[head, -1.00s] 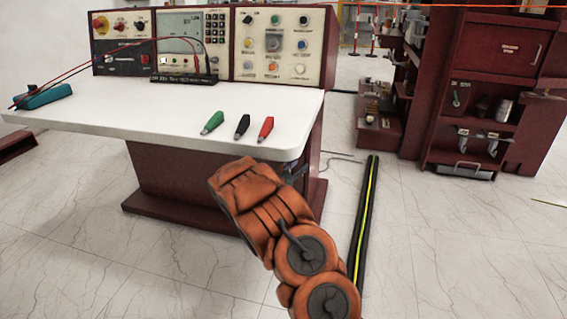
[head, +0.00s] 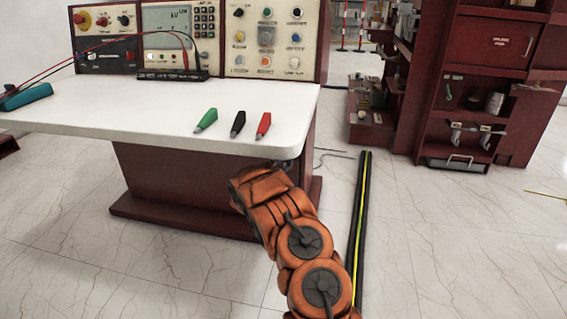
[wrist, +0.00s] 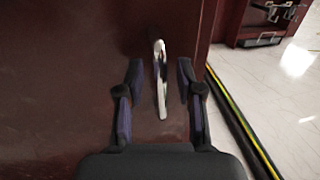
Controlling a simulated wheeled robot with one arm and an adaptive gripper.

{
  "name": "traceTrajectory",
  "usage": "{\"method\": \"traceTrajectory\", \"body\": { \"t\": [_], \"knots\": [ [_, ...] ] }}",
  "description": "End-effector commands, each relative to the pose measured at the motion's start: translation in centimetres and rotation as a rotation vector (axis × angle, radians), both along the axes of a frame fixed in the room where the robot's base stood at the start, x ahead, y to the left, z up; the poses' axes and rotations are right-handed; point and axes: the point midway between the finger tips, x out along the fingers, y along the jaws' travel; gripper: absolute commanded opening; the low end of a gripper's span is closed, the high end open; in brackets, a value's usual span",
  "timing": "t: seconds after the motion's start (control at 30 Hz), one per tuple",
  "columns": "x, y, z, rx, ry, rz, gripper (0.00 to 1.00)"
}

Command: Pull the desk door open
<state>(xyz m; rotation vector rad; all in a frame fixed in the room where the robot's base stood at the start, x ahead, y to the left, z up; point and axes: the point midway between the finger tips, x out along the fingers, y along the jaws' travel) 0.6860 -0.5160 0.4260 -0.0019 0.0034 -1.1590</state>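The desk (head: 200,185) has a dark red base under a white top. Its door (wrist: 90,70) shows in the wrist view as a dark red panel with a shiny metal handle (wrist: 160,80) standing upright. My gripper (wrist: 160,105) is open, with one finger on each side of the handle's lower part. I cannot tell whether either finger touches it. The door looks shut. In the head view my orange arm reaches toward the desk's right end. There the gripper (head: 285,165) is mostly hidden behind the arm and under the tabletop edge, and the handle is hidden.
A black and yellow floor strip (head: 358,235) runs along the right of the desk. A red cabinet (head: 485,60) stands at the right. Green, black and red clips (head: 237,124) lie on the tabletop (head: 130,115), before a control panel (head: 267,40). The floor between desk and cabinet is mostly open.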

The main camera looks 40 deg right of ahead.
Motion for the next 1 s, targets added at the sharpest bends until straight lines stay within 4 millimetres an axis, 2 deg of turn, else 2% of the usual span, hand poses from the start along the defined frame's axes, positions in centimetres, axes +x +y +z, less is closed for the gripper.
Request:
{"method": "traceTrajectory", "body": {
  "t": [0.37,0.7,1.0],
  "knots": [
    [0.07,-0.56,0.05,-0.001,0.0,-0.001,0.37],
    [0.06,-0.56,0.06,-0.001,0.0,-0.001,0.01],
    [0.06,-0.56,0.06,-0.001,-0.001,-0.001,0.0]
  ]
}}
